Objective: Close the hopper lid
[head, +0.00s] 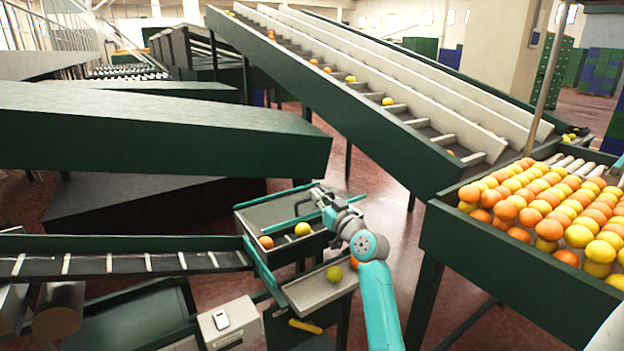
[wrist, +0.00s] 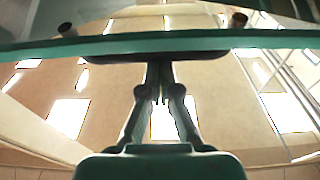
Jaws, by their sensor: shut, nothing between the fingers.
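The hopper (head: 240,222) is a dark green box with a grey inside, left of my arm in the head view. An orange fruit (head: 265,242) and a yellow fruit (head: 303,229) lie in it. A thin teal bar (head: 285,224) crosses above it; I cannot tell which part is the lid. My gripper (head: 318,192) is over the hopper's far right side, small and partly hidden by my wrist. In the wrist view, my gripper (wrist: 160,80) is shut and empty, its tips by a teal-edged panel (wrist: 230,40) across the top. I cannot tell whether they touch.
A large bin of oranges (head: 545,205) stands at right. A sloping conveyor (head: 380,100) runs behind. A flat belt (head: 110,263) ends at the hopper's left.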

